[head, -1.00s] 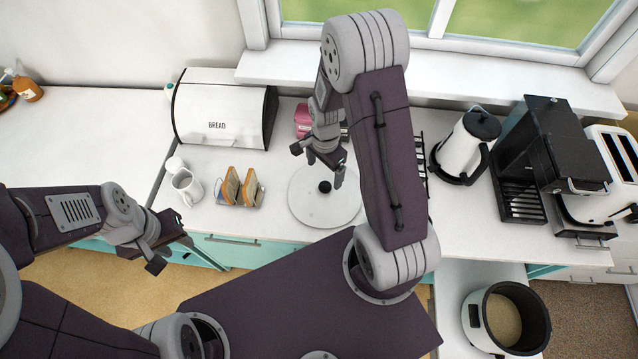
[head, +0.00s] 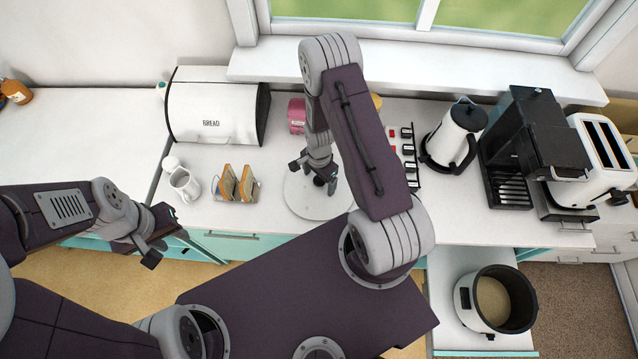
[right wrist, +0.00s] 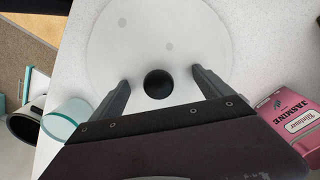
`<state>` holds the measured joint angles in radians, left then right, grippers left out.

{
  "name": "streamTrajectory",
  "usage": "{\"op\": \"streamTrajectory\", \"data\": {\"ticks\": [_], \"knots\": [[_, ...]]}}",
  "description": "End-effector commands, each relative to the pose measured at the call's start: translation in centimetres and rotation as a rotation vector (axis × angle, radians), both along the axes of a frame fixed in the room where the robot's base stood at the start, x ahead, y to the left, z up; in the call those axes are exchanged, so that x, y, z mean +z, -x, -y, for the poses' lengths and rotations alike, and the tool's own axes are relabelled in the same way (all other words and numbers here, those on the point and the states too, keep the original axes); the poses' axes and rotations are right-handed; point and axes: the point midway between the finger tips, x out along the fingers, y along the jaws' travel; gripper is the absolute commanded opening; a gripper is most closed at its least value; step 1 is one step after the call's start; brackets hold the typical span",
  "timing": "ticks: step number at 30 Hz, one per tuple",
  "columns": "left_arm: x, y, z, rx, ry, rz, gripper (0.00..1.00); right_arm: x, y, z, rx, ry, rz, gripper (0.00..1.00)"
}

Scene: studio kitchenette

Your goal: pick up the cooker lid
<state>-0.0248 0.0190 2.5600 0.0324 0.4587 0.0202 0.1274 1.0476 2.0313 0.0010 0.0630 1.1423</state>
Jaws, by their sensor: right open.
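The cooker lid (head: 303,196) is a flat white disc with a round black knob, lying on the white counter. In the right wrist view the lid (right wrist: 110,55) fills the upper middle, and its black knob (right wrist: 158,84) sits between my two fingers. My right gripper (head: 322,176) is open above the lid, with its fingers on either side of the knob; it also shows in the right wrist view (right wrist: 160,86). I cannot tell how far the fingertips are above the lid. My left gripper (head: 158,238) is at the left, in front of the counter edge, away from the lid, with its fingers apart and nothing between them.
A toast rack (head: 236,188) and white mug (head: 186,184) stand left of the lid, with the bread bin (head: 215,110) behind. A pink box (head: 297,115) is behind the lid. A kettle (head: 452,135) is at the right, and the open cooker pot (head: 520,325) sits lower right.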

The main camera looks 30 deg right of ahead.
Motion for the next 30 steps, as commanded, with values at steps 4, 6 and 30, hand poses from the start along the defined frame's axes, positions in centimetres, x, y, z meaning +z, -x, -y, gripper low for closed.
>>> {"op": "streamTrajectory", "data": {"ticks": [4,6,30], "knots": [[-0.06,0.00,0.00,0.000,0.000,0.000,0.36,-0.03,-0.03,0.00,0.000,0.000,0.001,0.89],[-0.06,0.00,0.00,0.000,0.000,0.000,0.36,-0.02,-0.03,-0.01,0.000,0.000,0.001,0.70],[-0.42,0.00,0.00,0.000,0.000,0.000,0.36,0.02,0.23,-0.07,0.002,-0.001,-0.007,0.00]]}}
